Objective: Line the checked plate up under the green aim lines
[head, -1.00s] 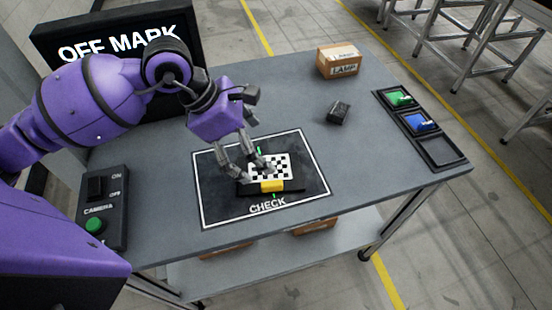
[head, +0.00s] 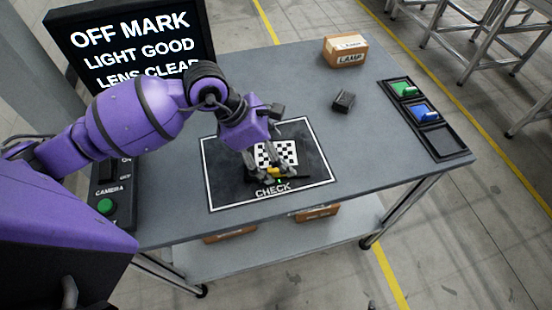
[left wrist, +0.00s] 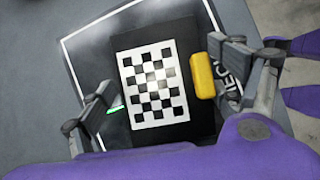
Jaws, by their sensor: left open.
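The checked plate (head: 284,152), a black-and-white checkerboard on a dark base with a yellow handle (left wrist: 203,75), lies on the black CHECK mat (head: 222,188). My left gripper (head: 262,175) is low over the plate's front, partly hiding the handle. In the left wrist view the fingers are apart, with the checkerboard (left wrist: 153,83) and handle between them. The handle is nearer the right-hand finger; I cannot tell if they touch. A short green line (left wrist: 116,108) shows beside the plate by the left-hand finger. The screen (head: 130,45) reads OFF MARK, LIGHT GOOD, LENS CLEAR. My right gripper is out of view.
A camera switch box with a green button (head: 106,206) stands at the left, partly behind my arm. A LAMP box (head: 345,52) and small dark block (head: 343,101) stand further back. A tray (head: 428,120) with green and blue pieces lies right. The table's right front is clear.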

